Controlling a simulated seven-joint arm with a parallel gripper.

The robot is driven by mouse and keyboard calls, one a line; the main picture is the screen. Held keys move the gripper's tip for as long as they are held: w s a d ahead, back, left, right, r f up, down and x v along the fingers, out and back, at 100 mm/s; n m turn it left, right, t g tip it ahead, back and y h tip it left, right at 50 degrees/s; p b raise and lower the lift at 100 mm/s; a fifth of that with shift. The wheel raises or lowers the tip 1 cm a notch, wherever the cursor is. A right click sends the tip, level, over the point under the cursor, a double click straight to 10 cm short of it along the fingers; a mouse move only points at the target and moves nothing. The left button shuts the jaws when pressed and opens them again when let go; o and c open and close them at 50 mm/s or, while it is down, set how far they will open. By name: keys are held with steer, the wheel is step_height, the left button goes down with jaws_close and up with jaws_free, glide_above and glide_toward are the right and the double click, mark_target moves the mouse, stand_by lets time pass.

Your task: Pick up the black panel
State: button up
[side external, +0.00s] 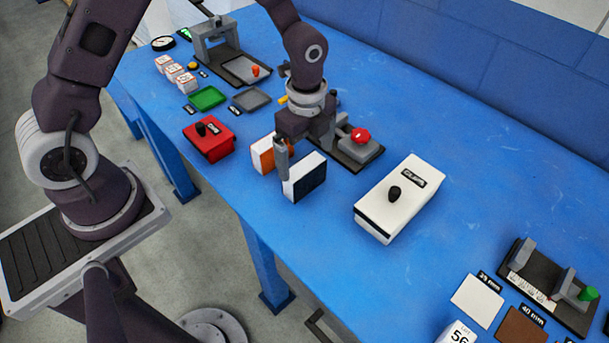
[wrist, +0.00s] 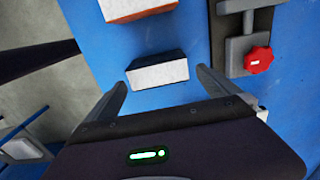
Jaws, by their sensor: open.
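The black panel (side external: 311,181) is a small upright block with white sides and a black face, standing on the blue table in the side external view. In the wrist view, a block (wrist: 156,72) with a darker upper band and a pale lower face appears to be it. My gripper (side external: 286,158) is open and empty. Its visible finger is just above and left of the black panel in the side external view. In the wrist view the fingers (wrist: 163,92) are apart, with the block beyond and between them. Whether they touch it cannot be told.
An orange-and-white block (side external: 264,154) stands close behind-left of the black panel. A dark clamp fixture with a red knob (side external: 360,135) is behind it. A large white box (side external: 400,198) stands to the right and a red box (side external: 209,134) to the left. Table in front is clear.

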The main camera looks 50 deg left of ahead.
mark_target(304, 177)
step_height(304, 177, down, 8)
steer(key=shift+s+r, duration=0.15)
steer(key=shift+r, duration=0.1)
steer(key=c, duration=1.1)
steer(key=r, duration=0.6)
steer(key=w+r, duration=0.1)
steer(key=r, duration=0.2)
steer(key=shift+a+r, duration=0.3)
steer(key=shift+r, duration=0.1)
steer(key=shift+c, duration=0.2)
steer(key=w+a, duration=1.1)
steer(key=w, duration=0.5)
steer(key=shift+f, duration=1.95)
